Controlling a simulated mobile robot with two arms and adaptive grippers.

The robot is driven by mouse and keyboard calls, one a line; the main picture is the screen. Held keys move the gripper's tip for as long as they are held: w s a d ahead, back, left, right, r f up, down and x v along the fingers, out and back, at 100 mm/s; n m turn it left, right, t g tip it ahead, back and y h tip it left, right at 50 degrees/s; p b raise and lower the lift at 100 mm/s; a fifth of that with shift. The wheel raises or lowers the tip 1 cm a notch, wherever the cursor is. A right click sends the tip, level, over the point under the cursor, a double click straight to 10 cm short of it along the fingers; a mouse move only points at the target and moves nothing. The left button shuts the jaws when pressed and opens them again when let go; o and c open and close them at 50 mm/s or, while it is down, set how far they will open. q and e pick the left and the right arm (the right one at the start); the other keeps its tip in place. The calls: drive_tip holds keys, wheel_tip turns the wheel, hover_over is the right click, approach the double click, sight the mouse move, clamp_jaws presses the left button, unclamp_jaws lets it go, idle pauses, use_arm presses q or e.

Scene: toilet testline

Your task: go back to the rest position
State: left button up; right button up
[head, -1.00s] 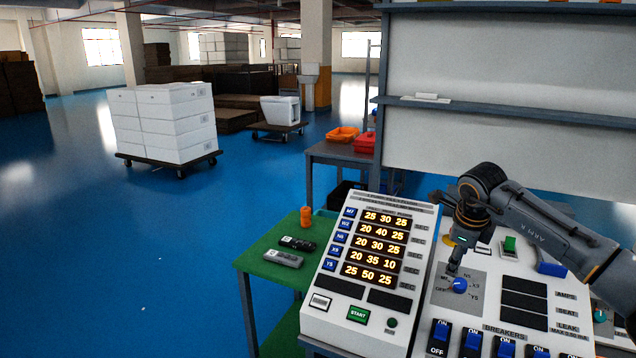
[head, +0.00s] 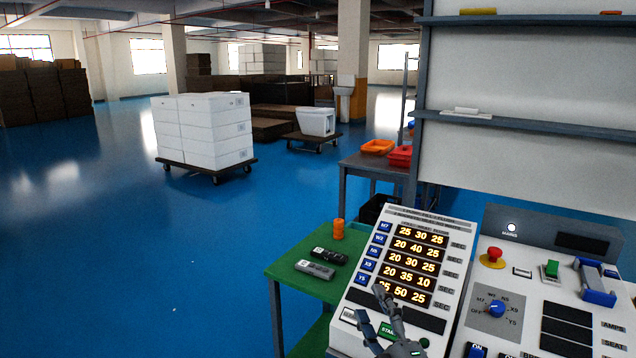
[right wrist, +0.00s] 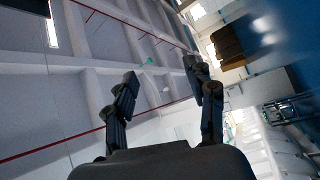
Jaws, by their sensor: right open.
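My right gripper (head: 372,306) is at the bottom of the head view, in front of the lower part of the timer panel (head: 455,275). Its fingers point up and are apart, with nothing between them. In the right wrist view the two fingers (right wrist: 165,95) are spread wide and empty against the ceiling. The gripper hides part of the lowest display row and the START button (head: 388,331). The blue selector knob (head: 496,309) stands clear to the right of the gripper. My left gripper is not in view.
A green table (head: 290,270) on the left holds remotes and an orange cylinder (head: 338,229).

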drive_tip(key=s+d+f+m+g+h, duration=0.3)
drive_tip(key=s+d+f+m, duration=0.2)
drive_tip(key=f, duration=0.3)
drive_tip(key=s+d+f+m+g+h, duration=0.3)
drive_tip(key=s+d+f+m+g, duration=0.15)
drive_tip(key=f+m, duration=0.2)
drive_tip(key=s+f+m+g, duration=0.1)
drive_tip(key=s+f+g, duration=0.25)
drive_tip(key=s, duration=0.35)
drive_tip(key=s+d+f+m+g, duration=0.15)
drive_tip(key=s+f, duration=0.25)
drive_tip(key=s, duration=0.4)
drive_tip(key=s+a+f+m+g, duration=0.1)
drive_tip(key=s+f+g, duration=0.3)
drive_tip(key=s, duration=0.3)
wheel_tip(320, 180, down, 28)
drive_tip(key=s+r, duration=0.1)
drive_tip(key=s, duration=0.1)
drive_tip(key=s+d+f+g, duration=0.1)
drive_tip(key=s+f, duration=0.6)
drive_tip(key=s+d+f+g, duration=0.1)
drive_tip(key=s+d+f, duration=0.1)
drive_tip(key=s+f, duration=0.6)
drive_tip(key=shift+s+d, duration=0.25)
drive_tip(key=shift+s, duration=0.05)
